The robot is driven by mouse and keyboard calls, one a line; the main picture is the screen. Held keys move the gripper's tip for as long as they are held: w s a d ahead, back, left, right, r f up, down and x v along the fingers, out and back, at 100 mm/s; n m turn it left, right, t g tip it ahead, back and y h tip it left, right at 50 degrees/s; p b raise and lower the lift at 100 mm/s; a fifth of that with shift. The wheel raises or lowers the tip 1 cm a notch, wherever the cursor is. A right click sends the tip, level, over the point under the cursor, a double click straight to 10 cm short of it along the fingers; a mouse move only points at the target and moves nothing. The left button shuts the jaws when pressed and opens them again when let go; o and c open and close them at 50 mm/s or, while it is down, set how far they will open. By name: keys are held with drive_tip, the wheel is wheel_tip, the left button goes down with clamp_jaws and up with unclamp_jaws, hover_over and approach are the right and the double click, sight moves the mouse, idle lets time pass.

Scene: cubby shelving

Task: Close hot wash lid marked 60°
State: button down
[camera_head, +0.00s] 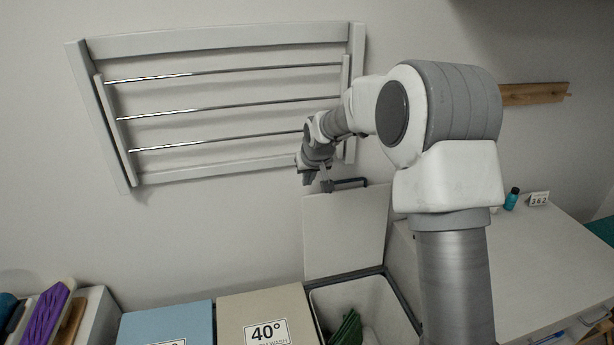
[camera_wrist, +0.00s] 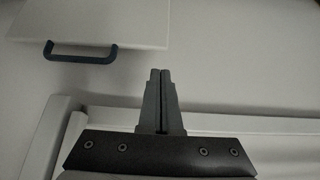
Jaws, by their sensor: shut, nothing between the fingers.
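A pale lid (camera_head: 345,237) stands open, upright against the wall, above the right bin (camera_head: 318,305). No 60° mark shows on the face I see. A dark handle (camera_head: 350,183) sits at its top edge. In the wrist view the lid (camera_wrist: 95,18) and its handle (camera_wrist: 82,57) are at upper left. My gripper (camera_head: 326,186) is near the handle's left end; in the wrist view its fingers (camera_wrist: 160,73) are together, empty, and apart from the handle.
A closed beige lid marked 40° (camera_head: 262,308) and a closed blue lid (camera_head: 170,322) lie left of the open bin. Green cloth (camera_head: 348,328) is in that bin. A wall drying rack (camera_head: 225,35) is close behind my gripper. A counter (camera_head: 535,260) stands right.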

drive_tip(key=p+x, duration=0.1)
drive_tip(key=x, duration=0.6)
drive_tip(key=shift+w+f, duration=0.2)
drive_tip(key=shift+f, duration=0.1)
drive_tip(key=shift+s, duration=0.15)
